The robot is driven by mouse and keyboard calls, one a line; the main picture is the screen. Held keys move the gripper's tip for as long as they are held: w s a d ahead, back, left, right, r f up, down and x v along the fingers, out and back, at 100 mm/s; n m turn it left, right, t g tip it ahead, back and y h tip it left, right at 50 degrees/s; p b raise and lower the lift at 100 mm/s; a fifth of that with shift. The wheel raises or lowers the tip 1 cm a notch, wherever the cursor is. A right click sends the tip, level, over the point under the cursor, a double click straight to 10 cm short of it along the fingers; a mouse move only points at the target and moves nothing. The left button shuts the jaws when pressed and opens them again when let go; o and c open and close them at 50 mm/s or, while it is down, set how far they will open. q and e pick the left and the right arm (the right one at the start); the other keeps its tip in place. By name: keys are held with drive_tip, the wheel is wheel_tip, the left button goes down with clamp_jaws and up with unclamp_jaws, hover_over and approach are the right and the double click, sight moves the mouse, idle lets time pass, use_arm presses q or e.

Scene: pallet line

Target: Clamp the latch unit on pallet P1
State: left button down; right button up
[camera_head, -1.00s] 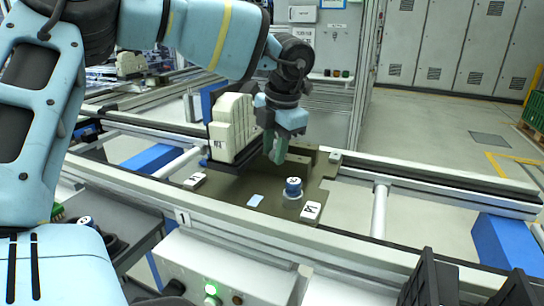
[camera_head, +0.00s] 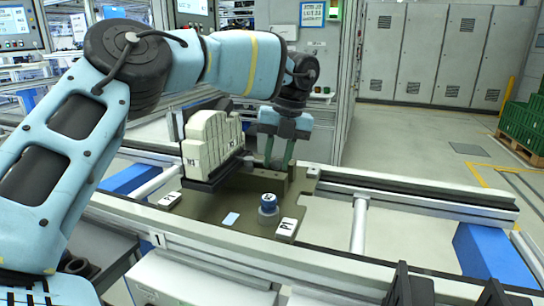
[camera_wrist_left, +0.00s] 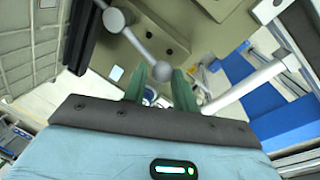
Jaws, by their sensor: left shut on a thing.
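Pallet P1 is an olive-brown plate (camera_head: 232,211) on the line, with a white P1 label (camera_head: 287,229) at its front corner. A beige stepped block (camera_head: 212,140) stands on a black base on its left part; I cannot tell whether this is the latch unit. My left gripper (camera_head: 278,152) is over the pallet's back right part, green fingers pointing down. In the left wrist view the fingers (camera_wrist_left: 160,78) are on either side of a grey ball knob (camera_wrist_left: 162,71) on a lever, shut on it. My right gripper (camera_head: 448,290) is open and empty at bottom right.
A blue-and-grey round piece (camera_head: 268,203) stands on the pallet near the P1 label, and a pale blue square (camera_head: 231,219) lies beside it. Conveyor rails (camera_head: 420,205) run along both sides.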

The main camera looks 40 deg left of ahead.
use_arm(q)
drive_tip(key=shift+w+a+r+n+p, duration=0.25)
drive_tip(key=shift+w+a+n+p, duration=0.15)
drive_tip(key=shift+w+n, duration=0.3)
drive_tip(key=shift+a+n, duration=0.1)
drive_tip(key=shift+n, duration=0.3)
drive_tip(key=c, duration=1.5)
unclamp_jaws()
drive_tip(key=shift+a, duration=0.1)
drive_tip(key=o, duration=0.5)
drive_tip(key=shift+a+f, duration=0.15)
drive_tip(key=shift+f, duration=0.05)
drive_tip(key=shift+c, duration=0.2)
drive_tip(key=shift+d+r, duration=0.1)
drive_tip(key=shift+d, duration=0.15)
